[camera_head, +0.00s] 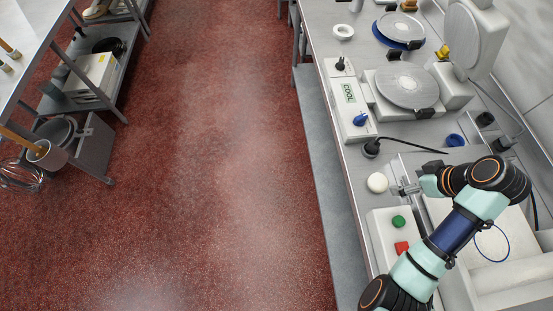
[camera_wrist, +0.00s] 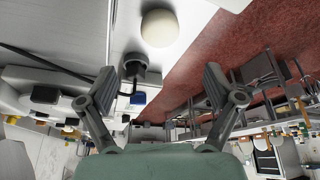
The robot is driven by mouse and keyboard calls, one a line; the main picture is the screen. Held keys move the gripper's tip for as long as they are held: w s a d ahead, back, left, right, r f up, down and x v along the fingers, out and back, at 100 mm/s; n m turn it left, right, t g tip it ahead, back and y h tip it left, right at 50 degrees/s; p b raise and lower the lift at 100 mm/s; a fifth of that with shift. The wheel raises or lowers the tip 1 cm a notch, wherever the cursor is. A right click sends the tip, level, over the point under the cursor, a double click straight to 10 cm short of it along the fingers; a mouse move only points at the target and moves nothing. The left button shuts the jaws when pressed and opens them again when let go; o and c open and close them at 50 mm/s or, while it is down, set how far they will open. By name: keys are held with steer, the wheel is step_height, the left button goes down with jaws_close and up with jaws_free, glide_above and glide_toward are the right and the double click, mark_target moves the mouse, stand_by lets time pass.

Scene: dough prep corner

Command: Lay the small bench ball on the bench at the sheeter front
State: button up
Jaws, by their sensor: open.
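The small bench ball (camera_head: 377,182), pale cream and round, appears to rest on the steel bench (camera_head: 357,171) near its front edge, just above the box with the green and red buttons. In the wrist view the ball (camera_wrist: 160,28) sits at the top, beyond the fingertips and centred between them. My gripper (camera_head: 396,190) is open and empty, just right of the ball and pointing at it; its spread fingers also show in the wrist view (camera_wrist: 158,78). The sheeter (camera_head: 510,275) is at the lower right, partly hidden by my arm.
The button box (camera_head: 388,231) stands just below the ball. A black knob-ended lever (camera_head: 371,147) lies above it. Red floor (camera_head: 220,150) is clear left of the bench.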

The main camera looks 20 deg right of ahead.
steer(key=w+a+r+t+h, duration=0.15)
steer(key=w+a, duration=0.35)
steer(key=a, duration=0.5)
steer(key=w+a+r+t, duration=0.2)
steer(key=w+a, duration=0.3)
steer(key=a, duration=0.4)
steer(key=w+a+r+t+h, duration=0.1)
steer(key=w+a+r, duration=0.1)
steer(key=w+a, duration=0.6)
steer(key=s+a+r+t+y, duration=0.1)
steer(key=s+a+r+t, duration=0.1)
steer(key=a, duration=0.5)
steer(key=s+a+r+m+t+y, duration=0.1)
steer(key=s+a+r+t, duration=0.1)
steer(key=a+r, duration=0.3)
steer(key=s+a, duration=0.1)
steer(key=a, duration=0.2)
steer(key=shift+s+a+r, duration=0.2)
steer(key=shift+s+a, duration=0.05)
steer(key=shift+s, duration=0.1)
